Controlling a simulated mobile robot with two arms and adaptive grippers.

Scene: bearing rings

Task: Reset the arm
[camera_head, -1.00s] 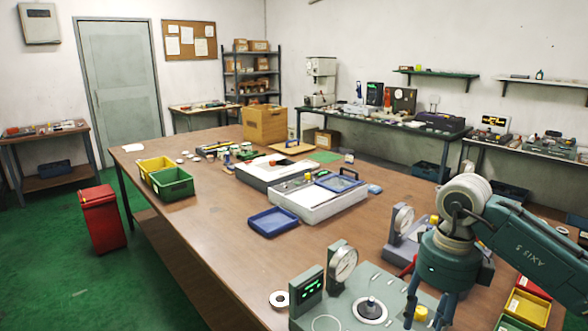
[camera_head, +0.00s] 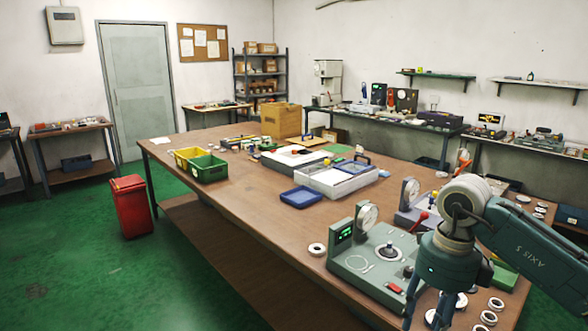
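My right arm comes in from the right, and its gripper (camera_head: 427,312) hangs down over the near right part of the table. Its two dark teal fingers are apart, with nothing seen between them; the tips are at the bottom edge of the picture. My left arm and gripper are not in view. Just left of the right gripper stands a green gauge station (camera_head: 352,263) with a round dial and a lit display. A pale bearing ring (camera_head: 317,249) lies on the table left of it.
Several rings (camera_head: 488,318) lie right of my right gripper, by a green bin (camera_head: 505,276). A second gauge (camera_head: 410,190) stands behind the station. A blue tray (camera_head: 300,197), a grey case (camera_head: 336,182) and yellow (camera_head: 187,155) and green (camera_head: 207,172) bins are farther back. The table's left front is clear.

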